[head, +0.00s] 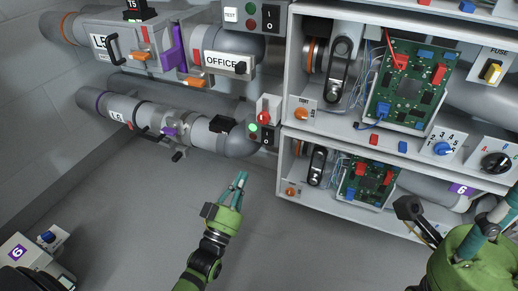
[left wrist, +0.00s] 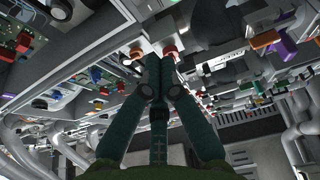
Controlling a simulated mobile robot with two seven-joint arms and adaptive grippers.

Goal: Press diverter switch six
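Another "6" label (head: 461,188) sits on a tube in the lower right shelf; which one is diverter switch six I cannot tell. My left gripper (head: 240,180) points up the picture over bare floor, below the tubes and far to the right of the box. Its fingers meet in the left wrist view (left wrist: 159,62); it is shut and empty. My right gripper (head: 492,228) shows partly at the right edge; its fingertips are unclear.
A shelf unit (head: 287,130) with circuit boards, knobs and fuses fills the upper right. Grey tubes (head: 185,125) with L5 and OFFICE labels run along the wall. A red switch with green and black buttons (head: 264,130) sits beside the shelf. Floor (head: 130,220) is clear.

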